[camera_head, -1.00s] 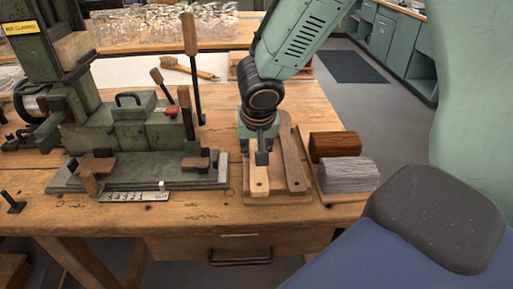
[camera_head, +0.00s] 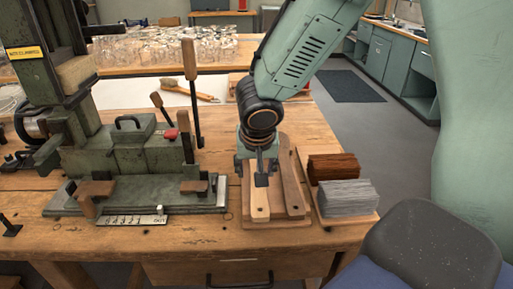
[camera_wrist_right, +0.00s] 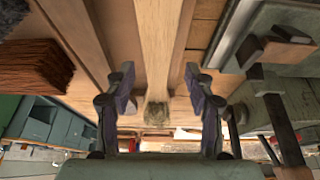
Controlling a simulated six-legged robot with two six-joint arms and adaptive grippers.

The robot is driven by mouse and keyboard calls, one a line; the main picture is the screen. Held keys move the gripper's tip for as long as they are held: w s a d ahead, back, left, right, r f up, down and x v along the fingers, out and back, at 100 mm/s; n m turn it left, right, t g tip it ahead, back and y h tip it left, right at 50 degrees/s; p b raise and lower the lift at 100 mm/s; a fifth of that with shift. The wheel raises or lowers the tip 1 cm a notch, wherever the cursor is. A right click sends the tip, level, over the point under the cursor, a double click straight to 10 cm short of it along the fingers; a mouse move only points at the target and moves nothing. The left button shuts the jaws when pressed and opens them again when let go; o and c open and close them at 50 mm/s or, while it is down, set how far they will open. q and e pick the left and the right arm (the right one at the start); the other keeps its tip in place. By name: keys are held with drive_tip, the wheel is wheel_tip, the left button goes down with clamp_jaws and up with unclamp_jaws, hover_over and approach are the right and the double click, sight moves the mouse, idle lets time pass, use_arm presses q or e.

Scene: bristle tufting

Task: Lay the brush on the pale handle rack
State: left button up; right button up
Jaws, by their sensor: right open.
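A brush (camera_head: 192,91) with a wooden handle and tan bristles lies on the white surface behind the bench. A wooden rack board (camera_head: 262,224) on the bench carries a pale handle (camera_head: 260,206) and a darker brown handle (camera_head: 291,190) side by side. My right gripper (camera_head: 262,178) points down at the pale handle. In the right wrist view its two fingers stand open on either side of the pale handle (camera_wrist_right: 157,45), with gaps to it. A rough grey-brown patch shows at the handle's far end there; I cannot tell what it is. My left gripper is not in view.
A green machine (camera_head: 130,150) with upright levers stands left of the rack. A tray (camera_head: 330,218) right of the rack holds a red-brown bristle block (camera_head: 334,168) and a grey one (camera_head: 346,197). Several glasses (camera_head: 170,45) stand at the back.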

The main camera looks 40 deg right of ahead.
drive_tip(key=p+v, duration=0.3)
drive_tip(key=v, duration=0.7)
drive_tip(key=shift+s+r, duration=0.25)
drive_tip(key=shift+r, duration=0.05)
drive_tip(key=shift+a+f, duration=0.1)
